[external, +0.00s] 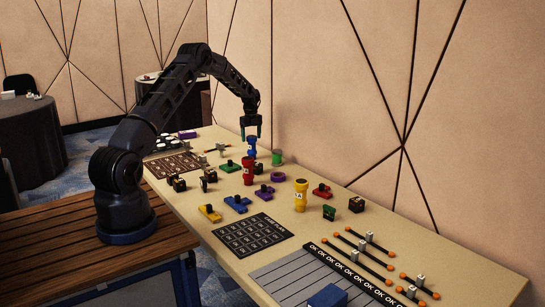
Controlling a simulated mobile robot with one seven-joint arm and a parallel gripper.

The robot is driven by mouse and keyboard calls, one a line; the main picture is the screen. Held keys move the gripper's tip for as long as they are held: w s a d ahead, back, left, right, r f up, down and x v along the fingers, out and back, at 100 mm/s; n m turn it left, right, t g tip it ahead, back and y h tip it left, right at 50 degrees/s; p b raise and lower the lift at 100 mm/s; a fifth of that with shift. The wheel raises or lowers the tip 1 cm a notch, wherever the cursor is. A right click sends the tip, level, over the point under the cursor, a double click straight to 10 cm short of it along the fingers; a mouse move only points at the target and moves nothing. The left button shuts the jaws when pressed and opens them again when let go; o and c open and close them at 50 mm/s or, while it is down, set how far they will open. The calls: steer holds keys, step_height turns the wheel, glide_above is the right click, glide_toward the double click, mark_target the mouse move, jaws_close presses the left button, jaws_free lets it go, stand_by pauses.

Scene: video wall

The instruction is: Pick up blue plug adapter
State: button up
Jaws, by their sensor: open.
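My gripper (251,133) is open and points down near the far part of the long table, close to the wall. A blue upright piece (252,148) stands directly below the fingers; at this size I cannot tell whether they touch or straddle its top. A second blue piece (236,205), low and flat with a black knob, lies nearer the front edge, well away from the gripper. The picture is too small to tell which of the two is the plug adapter.
A red upright piece (248,172) stands close in front, and a green cylinder (277,157) stands to the right of the gripper. A yellow upright piece (300,198) stands farther right. Several small coloured pieces lie between. A black printed mat (253,234) lies near the front edge.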

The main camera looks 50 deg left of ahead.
mark_target(252, 144)
steer(key=shift+w+f, duration=0.15)
steer(key=shift+f, duration=2.55)
steer(key=c, duration=1.1)
steer(key=shift+c, duration=0.2)
steer(key=shift+r, duration=0.15)
